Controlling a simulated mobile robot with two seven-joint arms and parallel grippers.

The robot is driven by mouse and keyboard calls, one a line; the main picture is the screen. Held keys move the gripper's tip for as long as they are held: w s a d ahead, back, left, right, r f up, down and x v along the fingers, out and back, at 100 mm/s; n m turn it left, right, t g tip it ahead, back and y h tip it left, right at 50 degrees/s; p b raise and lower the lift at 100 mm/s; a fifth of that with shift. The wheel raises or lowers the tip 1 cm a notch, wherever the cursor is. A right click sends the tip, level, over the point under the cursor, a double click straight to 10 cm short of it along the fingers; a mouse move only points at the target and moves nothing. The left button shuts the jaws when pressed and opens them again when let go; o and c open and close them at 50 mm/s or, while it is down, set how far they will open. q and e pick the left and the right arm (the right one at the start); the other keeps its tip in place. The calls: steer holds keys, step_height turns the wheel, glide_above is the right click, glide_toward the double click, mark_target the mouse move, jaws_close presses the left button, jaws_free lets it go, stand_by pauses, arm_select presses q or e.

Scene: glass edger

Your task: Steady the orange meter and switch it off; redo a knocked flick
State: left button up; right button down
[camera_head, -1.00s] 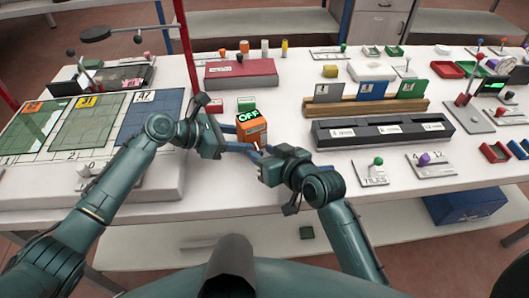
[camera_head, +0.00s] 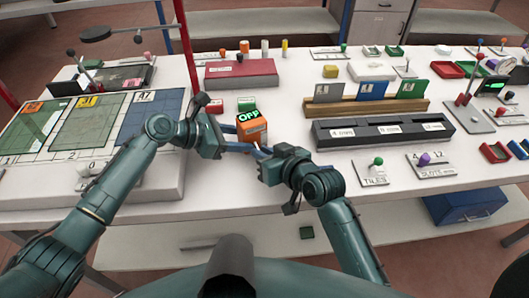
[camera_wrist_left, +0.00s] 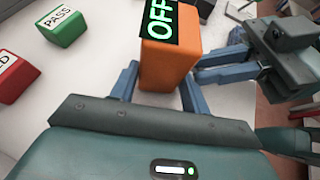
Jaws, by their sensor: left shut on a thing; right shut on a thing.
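The orange meter (camera_head: 254,131) stands on the white bench in the middle of the head view. Its black top display reads OFF in green. It also fills the upper middle of the left wrist view (camera_wrist_left: 168,62), close up. My left gripper (camera_head: 244,148) is shut on the meter's lower body, with one blue finger at each side in the left wrist view (camera_wrist_left: 159,76). My right gripper (camera_head: 260,150) is shut at the meter's near right side, its blue fingers (camera_wrist_left: 210,66) reaching the body. The exact part between the right fingertips is hidden.
A green PASS block (camera_wrist_left: 62,26) and a red block (camera_wrist_left: 16,76) lie left of the meter. Behind is a dark red box (camera_head: 241,74). To the right are a long black slotted rack (camera_head: 340,138) and a green-knobbed lever (camera_head: 377,162). Glass sheets on a board (camera_head: 150,118) lie left.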

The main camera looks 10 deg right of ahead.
mark_target(257, 147)
steer(key=r+g+h, duration=0.1)
steer(key=g, duration=0.1)
steer(key=r+g, duration=0.1)
steer(key=g, duration=0.1)
steer(key=shift+w+h, duration=0.3)
steer(key=shift+h, duration=0.1)
steer(key=shift+w+a+r+m+g+h, duration=0.1)
steer(key=shift+w+r+m+g+h, duration=0.15)
steer(key=shift+g, duration=0.5)
steer(key=shift+w+r+g+h, duration=0.1)
steer(key=shift+r+g+h, duration=0.2)
steer(key=shift+g, duration=0.5)
steer(key=shift+w+a+r+m+g+h, duration=0.15)
steer(key=shift+g+h, duration=0.2)
steer(key=shift+g, duration=0.4)
steer(key=shift+d, duration=0.1)
steer(key=c, duration=1.4)
jaws_free()
